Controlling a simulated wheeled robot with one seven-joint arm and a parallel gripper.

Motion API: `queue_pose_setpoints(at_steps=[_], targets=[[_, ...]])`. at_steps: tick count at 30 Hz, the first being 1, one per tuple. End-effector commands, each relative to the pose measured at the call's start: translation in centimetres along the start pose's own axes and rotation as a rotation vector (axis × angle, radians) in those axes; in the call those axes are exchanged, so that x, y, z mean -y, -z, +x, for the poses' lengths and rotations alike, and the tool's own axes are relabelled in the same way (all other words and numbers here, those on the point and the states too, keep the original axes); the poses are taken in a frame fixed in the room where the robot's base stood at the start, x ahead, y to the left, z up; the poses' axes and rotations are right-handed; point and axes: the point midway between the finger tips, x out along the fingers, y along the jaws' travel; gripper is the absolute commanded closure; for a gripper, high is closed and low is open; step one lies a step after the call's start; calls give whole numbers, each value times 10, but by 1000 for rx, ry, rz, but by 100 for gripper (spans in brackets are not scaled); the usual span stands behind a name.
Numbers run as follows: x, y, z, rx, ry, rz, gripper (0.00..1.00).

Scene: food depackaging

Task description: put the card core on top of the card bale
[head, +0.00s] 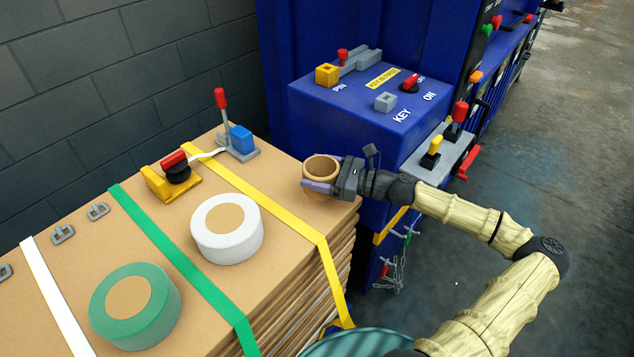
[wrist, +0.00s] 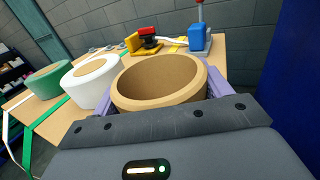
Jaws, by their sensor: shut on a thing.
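The card core (head: 321,168), a short hollow tan ring, is held upright between the two purple fingers of my gripper (head: 320,180). In the wrist view the card core (wrist: 160,80) fills the middle, with a finger on each side. The card bale (head: 262,300) is a large stack of tan card with a flat top, bound by white, green and yellow straps. My gripper is shut on the core at the bale's right end, near its top edge. I cannot tell whether the core touches the bale top.
On the bale stand a white roll (head: 227,230), a green roll (head: 134,306), a yellow tool with a red knob (head: 172,176) and a blue tool with a red-handled lever (head: 240,138). A blue machine (head: 350,125) stands close behind my gripper. A grey block wall runs behind.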

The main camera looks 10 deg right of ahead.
Motion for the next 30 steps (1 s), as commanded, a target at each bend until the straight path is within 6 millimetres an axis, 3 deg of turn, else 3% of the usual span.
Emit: queue_pose_setpoints(at_steps=[7, 16, 26, 27, 30], targets=[[0, 2, 0, 0, 0, 1, 45], [0, 36, 0, 1, -1, 1, 45], [0, 39, 0, 0, -1, 1, 45], [0, 39, 0, -1, -1, 1, 19], [0, 39, 0, -1, -1, 0, 1]])
